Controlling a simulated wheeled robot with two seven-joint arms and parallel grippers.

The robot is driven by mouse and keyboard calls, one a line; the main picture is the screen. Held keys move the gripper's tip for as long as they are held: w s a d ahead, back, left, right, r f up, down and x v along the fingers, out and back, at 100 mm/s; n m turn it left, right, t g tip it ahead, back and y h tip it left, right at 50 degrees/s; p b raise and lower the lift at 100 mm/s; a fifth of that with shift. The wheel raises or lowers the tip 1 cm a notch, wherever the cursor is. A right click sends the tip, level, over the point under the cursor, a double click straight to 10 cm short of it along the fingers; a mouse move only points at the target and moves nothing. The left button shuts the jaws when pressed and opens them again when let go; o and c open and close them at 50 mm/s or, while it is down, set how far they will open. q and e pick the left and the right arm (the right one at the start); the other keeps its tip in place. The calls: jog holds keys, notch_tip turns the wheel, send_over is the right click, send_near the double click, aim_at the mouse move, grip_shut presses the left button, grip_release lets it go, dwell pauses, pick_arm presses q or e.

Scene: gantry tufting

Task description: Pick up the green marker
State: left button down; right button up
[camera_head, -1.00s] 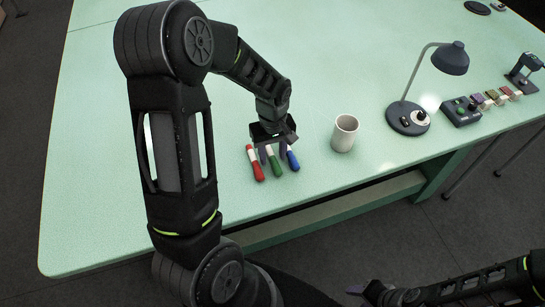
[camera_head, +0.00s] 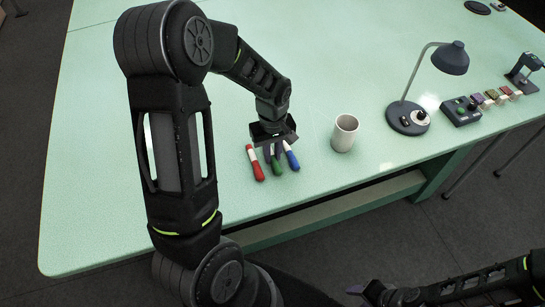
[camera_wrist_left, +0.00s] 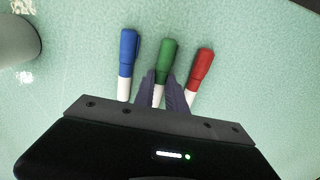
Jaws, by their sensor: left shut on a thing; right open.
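The green marker (camera_head: 277,166) lies on the table between the red marker (camera_head: 256,164) and the blue marker (camera_head: 291,157). In the left wrist view the green marker (camera_wrist_left: 165,62) has a green end and a white part. My left gripper (camera_head: 273,152) is shut on its white part, with a finger on each side (camera_wrist_left: 161,92). The blue marker (camera_wrist_left: 128,55) and the red marker (camera_wrist_left: 200,70) lie beside it, outside the fingers. My right gripper (camera_head: 372,291) is open and empty at the bottom, away from the table top.
A white mug (camera_head: 344,134) stands right of the markers. Further right are a desk lamp (camera_head: 408,117), a small control box (camera_head: 461,111) and several small coloured blocks. The table (camera_head: 110,190) is clear to the left, and its front edge is close to the markers.

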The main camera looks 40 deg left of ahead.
aim_at(273, 156)
pick_arm(q)
notch_tip(273, 156, up, 10)
jog(key=b, duration=0.1)
dwell(0.6)
dwell(0.5)
